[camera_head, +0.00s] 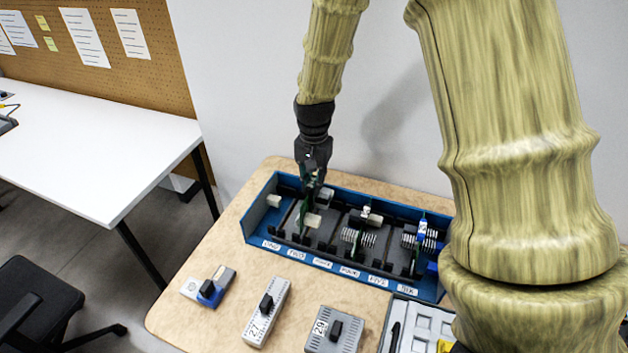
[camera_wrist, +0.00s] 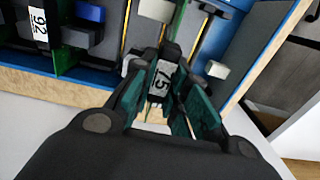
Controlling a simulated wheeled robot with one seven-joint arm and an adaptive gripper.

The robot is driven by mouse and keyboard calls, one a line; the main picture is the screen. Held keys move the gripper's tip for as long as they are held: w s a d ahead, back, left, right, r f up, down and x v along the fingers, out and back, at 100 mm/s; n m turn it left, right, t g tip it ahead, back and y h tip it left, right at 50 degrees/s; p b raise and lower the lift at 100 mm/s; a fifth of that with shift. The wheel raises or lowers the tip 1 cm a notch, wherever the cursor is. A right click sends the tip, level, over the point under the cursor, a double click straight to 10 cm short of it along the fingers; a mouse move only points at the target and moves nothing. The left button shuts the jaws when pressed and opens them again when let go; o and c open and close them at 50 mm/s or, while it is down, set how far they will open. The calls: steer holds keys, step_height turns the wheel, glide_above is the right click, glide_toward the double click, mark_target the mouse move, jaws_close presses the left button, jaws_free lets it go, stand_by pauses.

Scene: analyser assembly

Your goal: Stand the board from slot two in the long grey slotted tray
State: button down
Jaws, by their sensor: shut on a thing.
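My gripper (camera_head: 312,182) is over the left part of the blue slotted rack (camera_head: 262,232). It is shut on a green board (camera_head: 304,190), which stands upright near the second label from the left. In the wrist view, a part marked 75 (camera_wrist: 162,80) sits between my fingers (camera_wrist: 165,92). The board's lower edge is hard to make out, so I cannot tell how deep it sits in the rack. A long grey piece marked 27 (camera_head: 259,322) lies on the table in front; I cannot tell whether it is the slotted tray.
Other boards with grey fins (camera_head: 360,237) stand further right in the rack. A grey piece marked 29 (camera_head: 322,343) and a small grey and blue piece (camera_head: 219,282) lie in front. A light grey compartment tray (camera_head: 422,326) is at the lower right, partly behind my arm.

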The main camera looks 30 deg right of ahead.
mark_target(313, 201)
steer(key=shift+f+b, duration=0.7)
steer(key=shift+f, duration=1.3)
stand_by(1.5)
steer(key=c, duration=1.2)
jaws_free()
steer(key=shift+r+p, duration=1.95)
steer(key=shift+p, duration=0.25)
stand_by(0.7)
